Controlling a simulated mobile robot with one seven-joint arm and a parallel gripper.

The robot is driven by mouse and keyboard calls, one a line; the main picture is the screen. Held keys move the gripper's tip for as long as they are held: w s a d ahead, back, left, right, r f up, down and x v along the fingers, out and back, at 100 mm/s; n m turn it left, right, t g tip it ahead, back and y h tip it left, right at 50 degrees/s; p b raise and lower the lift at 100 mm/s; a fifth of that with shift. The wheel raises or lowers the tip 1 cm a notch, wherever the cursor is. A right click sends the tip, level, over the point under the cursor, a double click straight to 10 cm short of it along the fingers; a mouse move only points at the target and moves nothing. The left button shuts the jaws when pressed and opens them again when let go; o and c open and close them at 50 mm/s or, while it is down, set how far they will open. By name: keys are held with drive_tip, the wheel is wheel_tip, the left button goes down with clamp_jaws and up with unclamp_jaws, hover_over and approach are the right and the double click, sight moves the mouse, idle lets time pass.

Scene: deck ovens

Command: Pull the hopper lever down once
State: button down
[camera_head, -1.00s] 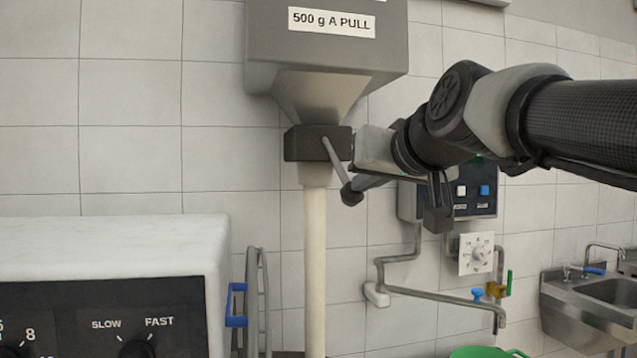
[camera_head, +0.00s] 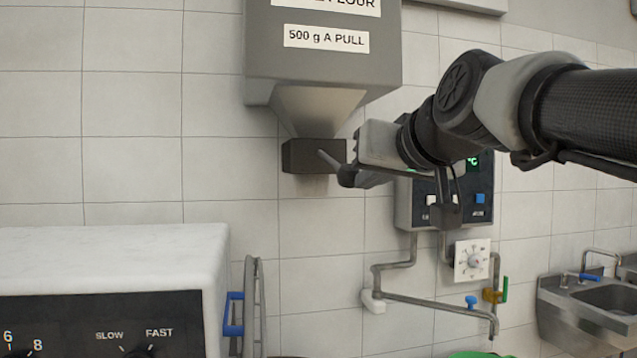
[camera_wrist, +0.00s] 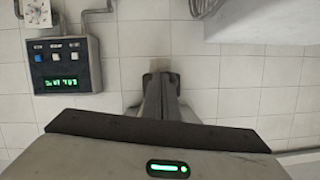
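The grey flour hopper (camera_head: 330,75), labelled 500 g A PULL, hangs on the tiled wall in the head view. A dark block (camera_head: 298,156) sits at its outlet. The hopper lever (camera_head: 327,159) is a thin grey rod slanting down and right from this block to a dark end at my fingertips. My gripper (camera_head: 360,179) is at this end and appears to touch it; the exact contact is hidden. In the wrist view, the fingers (camera_wrist: 161,95) lie close together with dark parts at their tips. No stream shows under the outlet.
A white machine (camera_head: 110,255) with speed markings stands at lower left. A control box (camera_head: 482,205) and a pipe tap (camera_head: 430,303) are on the wall below my arm. A sink (camera_head: 590,310) is at right. A green rim shows at the bottom.

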drive_tip(key=s+d+f, duration=0.1)
drive_tip(key=s, duration=0.7)
drive_tip(key=shift+d+f, duration=0.3)
drive_tip(key=shift+d, duration=0.05)
idle(0.8)
drive_tip(key=s+d+f+g+h, duration=0.1)
drive_tip(key=s+f+g, duration=0.3)
drive_tip(key=f, duration=0.8)
drive_tip(key=s+d+f+g+h, duration=0.15)
drive_tip(key=s+f, duration=0.35)
drive_tip(key=f, duration=0.6)
drive_tip(key=s+f+g+h, duration=0.1)
drive_tip(key=s+f+g, duration=0.3)
drive_tip(key=f, duration=0.8)
wheel_tip(320, 180, up, 23)
drive_tip(key=p, duration=2.2)
drive_tip(key=shift+m+t, duration=0.4)
drive_tip(key=shift+t, duration=0.05)
